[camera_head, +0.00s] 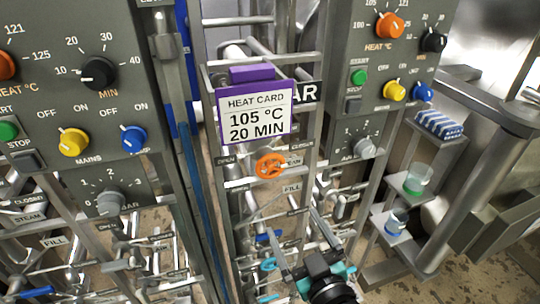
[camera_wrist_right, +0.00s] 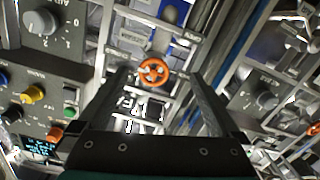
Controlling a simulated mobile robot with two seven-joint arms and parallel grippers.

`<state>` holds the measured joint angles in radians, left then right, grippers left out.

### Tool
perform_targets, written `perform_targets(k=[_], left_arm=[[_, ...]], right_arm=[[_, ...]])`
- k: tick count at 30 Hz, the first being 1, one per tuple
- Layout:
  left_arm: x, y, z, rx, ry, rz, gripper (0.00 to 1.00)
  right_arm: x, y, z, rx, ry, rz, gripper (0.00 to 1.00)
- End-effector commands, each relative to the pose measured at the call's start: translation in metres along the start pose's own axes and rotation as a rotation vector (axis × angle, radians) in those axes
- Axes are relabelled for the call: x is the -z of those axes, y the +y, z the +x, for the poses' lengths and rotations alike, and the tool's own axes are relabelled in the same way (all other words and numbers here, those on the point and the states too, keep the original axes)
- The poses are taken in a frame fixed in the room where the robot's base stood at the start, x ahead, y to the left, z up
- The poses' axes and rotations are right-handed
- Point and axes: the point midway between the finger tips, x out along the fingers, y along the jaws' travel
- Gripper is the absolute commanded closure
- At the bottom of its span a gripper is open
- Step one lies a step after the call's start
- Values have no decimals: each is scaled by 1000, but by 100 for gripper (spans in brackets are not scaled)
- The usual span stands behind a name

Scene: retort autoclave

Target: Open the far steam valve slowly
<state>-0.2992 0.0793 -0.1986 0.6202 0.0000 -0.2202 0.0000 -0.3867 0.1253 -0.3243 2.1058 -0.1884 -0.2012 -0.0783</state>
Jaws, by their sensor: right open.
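An orange handwheel valve (camera_head: 270,165) sits on the pipe frame in the middle of the head view, just below the heat card. My right gripper (camera_head: 293,221) is open and empty, below and a little right of the wheel in the head view. In the right wrist view the orange wheel (camera_wrist_right: 154,72) shows between the two spread fingers (camera_wrist_right: 156,76); I cannot tell whether they touch it. My left gripper is not in view.
A purple-edged heat card (camera_head: 255,112) reads 105 °C, 20 MIN. Grey control panels (camera_head: 85,75) with knobs stand on both sides (camera_head: 375,65). Shelves at right hold beakers (camera_head: 417,178).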

Motion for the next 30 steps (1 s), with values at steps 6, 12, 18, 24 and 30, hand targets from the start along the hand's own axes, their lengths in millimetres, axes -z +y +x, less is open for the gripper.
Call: perform_targets(k=[6, 12, 18, 24, 30], left_arm=[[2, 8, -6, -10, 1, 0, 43], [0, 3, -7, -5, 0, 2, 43], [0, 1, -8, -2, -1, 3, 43], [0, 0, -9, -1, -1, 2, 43], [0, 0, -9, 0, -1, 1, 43]], right_arm=[[38, 7, -2, -13, 68, -8, 0], [40, 8, 18, -14, 71, -7, 0], [43, 8, 50, -14, 71, -7, 0], [44, 8, 82, -14, 70, -7, 0], [46, 9, 114, -13, 69, -6, 0]])
